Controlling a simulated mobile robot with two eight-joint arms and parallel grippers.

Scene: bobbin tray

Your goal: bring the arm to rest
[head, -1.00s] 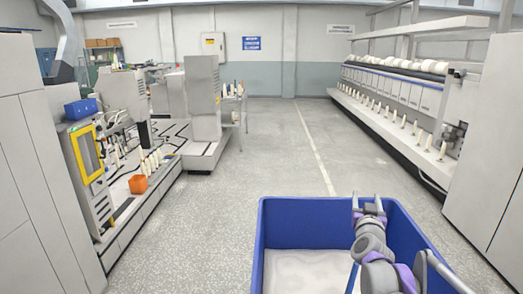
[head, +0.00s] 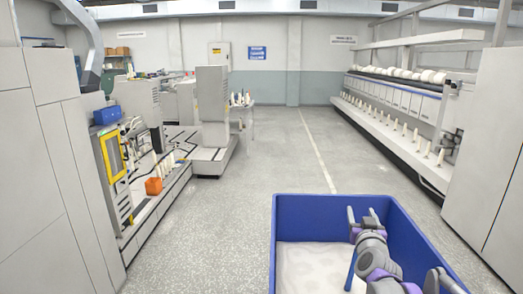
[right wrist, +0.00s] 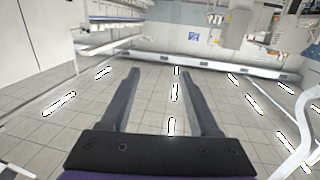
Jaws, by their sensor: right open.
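My right gripper (head: 364,214) is raised over the blue bin (head: 330,208) in the lower right of the head view. Its two fingers stand apart and nothing is between them. My left gripper is in neither view.
The blue bin has a pale, empty-looking floor. A long spinning frame (head: 395,115) lines the right side. The grey aisle (head: 275,150) between them is clear.

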